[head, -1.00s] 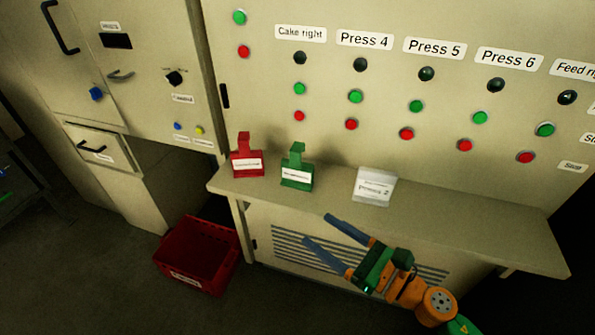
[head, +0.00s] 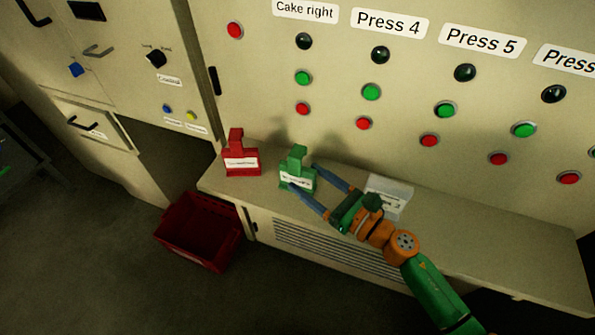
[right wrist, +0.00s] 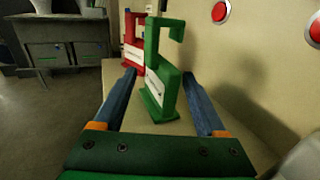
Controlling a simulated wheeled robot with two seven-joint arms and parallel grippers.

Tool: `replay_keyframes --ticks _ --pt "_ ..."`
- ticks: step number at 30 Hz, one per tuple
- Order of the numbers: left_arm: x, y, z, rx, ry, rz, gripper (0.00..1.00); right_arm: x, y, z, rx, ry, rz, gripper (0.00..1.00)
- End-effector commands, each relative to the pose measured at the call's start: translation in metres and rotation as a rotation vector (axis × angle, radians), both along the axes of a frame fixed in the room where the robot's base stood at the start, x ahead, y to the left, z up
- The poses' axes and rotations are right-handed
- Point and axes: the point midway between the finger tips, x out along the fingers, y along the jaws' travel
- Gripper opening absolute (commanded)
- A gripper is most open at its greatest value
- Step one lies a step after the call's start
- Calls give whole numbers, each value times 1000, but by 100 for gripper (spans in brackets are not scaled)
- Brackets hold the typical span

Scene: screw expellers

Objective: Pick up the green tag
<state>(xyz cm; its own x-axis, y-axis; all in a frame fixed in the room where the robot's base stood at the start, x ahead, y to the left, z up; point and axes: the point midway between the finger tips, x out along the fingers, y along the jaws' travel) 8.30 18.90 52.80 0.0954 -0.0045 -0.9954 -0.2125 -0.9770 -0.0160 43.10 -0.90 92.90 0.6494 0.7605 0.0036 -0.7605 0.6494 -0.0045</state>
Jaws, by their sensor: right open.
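The green tag (head: 297,172) stands upright on the ledge below the button panel, with a white label on its front and a hook-shaped top. It also stands in the middle of the right wrist view (right wrist: 158,75). My right gripper (head: 302,178) is open, its two blue fingers pointing at the green tag. In the right wrist view the fingers (right wrist: 160,88) lie on either side of the tag's lower body, with visible space on the right side. Whether the left finger touches it cannot be told. My left gripper is not in view.
A red tag (head: 240,158) stands left of the green tag and shows just behind it in the right wrist view (right wrist: 133,45). A white card holder (head: 390,196) sits on the ledge (head: 480,240) to the right. A red crate (head: 200,238) is on the floor.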

Motion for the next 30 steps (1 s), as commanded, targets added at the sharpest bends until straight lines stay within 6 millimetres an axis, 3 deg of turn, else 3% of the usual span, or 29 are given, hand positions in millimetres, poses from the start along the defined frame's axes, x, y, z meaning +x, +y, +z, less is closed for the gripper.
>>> replay_keyframes --ticks 3,9,15,17,18,30 --pt "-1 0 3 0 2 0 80 8 9 1 0 0 0 74" --pt "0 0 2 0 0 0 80 9 10 -1 -1 0 0 74" --pt "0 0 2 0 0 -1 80 9 10 -1 -1 1 0 20" --pt "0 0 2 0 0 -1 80 9 10 -1 -1 1 0 3" --pt "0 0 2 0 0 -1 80 9 10 -1 -1 1 0 0" --pt "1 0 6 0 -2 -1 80 9 10 6 -2 -1 1 0"
